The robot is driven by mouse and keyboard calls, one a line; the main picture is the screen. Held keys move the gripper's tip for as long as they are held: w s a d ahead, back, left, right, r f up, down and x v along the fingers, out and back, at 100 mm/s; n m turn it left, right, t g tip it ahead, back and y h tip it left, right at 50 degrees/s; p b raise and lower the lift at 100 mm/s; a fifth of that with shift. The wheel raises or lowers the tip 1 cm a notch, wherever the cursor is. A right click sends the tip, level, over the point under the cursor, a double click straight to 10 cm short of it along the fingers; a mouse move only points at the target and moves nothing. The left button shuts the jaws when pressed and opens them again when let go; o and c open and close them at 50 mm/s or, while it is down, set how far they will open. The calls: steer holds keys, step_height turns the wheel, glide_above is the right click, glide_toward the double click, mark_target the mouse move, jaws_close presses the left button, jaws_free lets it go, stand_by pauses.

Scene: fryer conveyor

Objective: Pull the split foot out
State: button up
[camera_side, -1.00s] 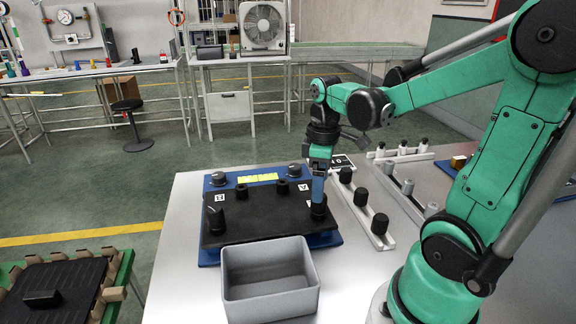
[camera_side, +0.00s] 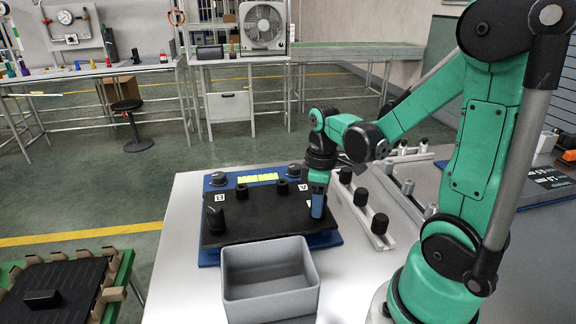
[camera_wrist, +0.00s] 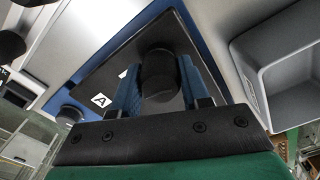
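A black plate (camera_side: 262,222) lies on a blue base (camera_side: 207,255) on the table, bearing several black feet and white letter labels. My gripper (camera_side: 317,212) points down at the plate's front right corner, near the label A (camera_side: 304,188). In the wrist view its two blue fingers (camera_wrist: 160,92) stand on either side of a dark, round black foot (camera_wrist: 158,72), which nearly fills the space between them. I cannot tell whether they press on it. No split shows on this foot. A front left foot (camera_side: 215,217) and two back feet (camera_side: 241,191) (camera_side: 281,187) stand clear.
An open grey bin (camera_side: 270,296), seemingly empty, stands right in front of the plate; it shows in the wrist view too (camera_wrist: 262,65). A rail with black feet (camera_side: 361,197) stands to the right, and another rail (camera_side: 412,204) beyond. Free table lies left of the bin.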

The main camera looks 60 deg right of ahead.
jaws_close()
steer(key=shift+r, duration=1.05)
stand_by(0.5)
steer(key=shift+r, duration=1.45)
steer(key=shift+r, duration=0.1)
steer(key=shift+r, duration=1.4)
